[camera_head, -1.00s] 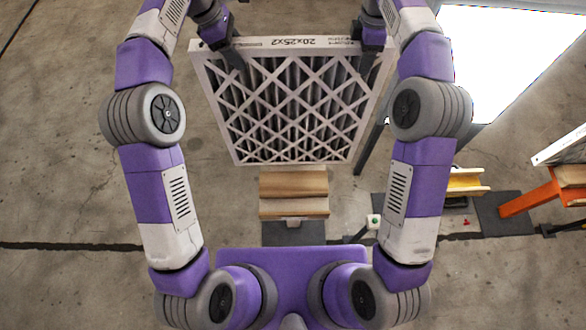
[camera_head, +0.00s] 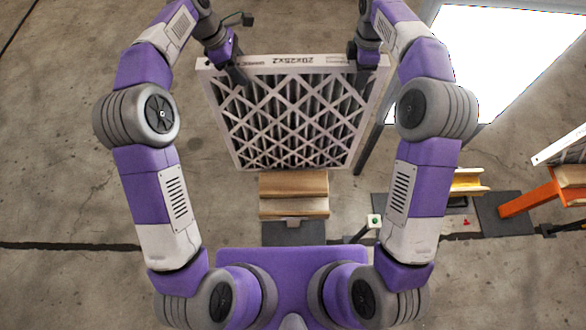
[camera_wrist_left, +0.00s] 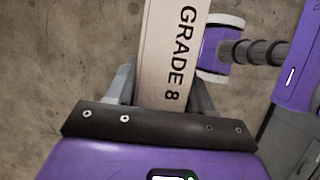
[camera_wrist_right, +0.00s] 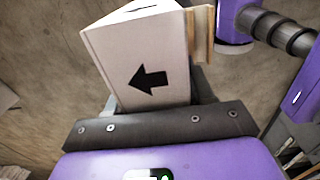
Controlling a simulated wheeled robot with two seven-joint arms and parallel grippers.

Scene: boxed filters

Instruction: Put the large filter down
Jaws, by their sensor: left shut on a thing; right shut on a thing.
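The large filter (camera_head: 290,120) has a white frame marked 20x25x2 and a white lattice over dark pleats. In the head view it is held between my two arms, its labelled edge at the top. My left gripper (camera_head: 238,75) is shut on its left side; the left wrist view shows the frame edge (camera_wrist_left: 165,55) reading GRADE 8 between the fingers. My right gripper (camera_head: 365,70) is shut on its right side; the right wrist view shows a frame face with a black arrow (camera_wrist_right: 140,60) at the fingers. I cannot tell whether the filter touches anything below.
Wooden-looking blocks (camera_head: 293,195) on a dark base stand just below the filter in the head view. A bright white panel (camera_head: 500,60) is at upper right. An orange stand (camera_head: 530,195) and a yellow part (camera_head: 467,181) are at right. Concrete floor at left is clear.

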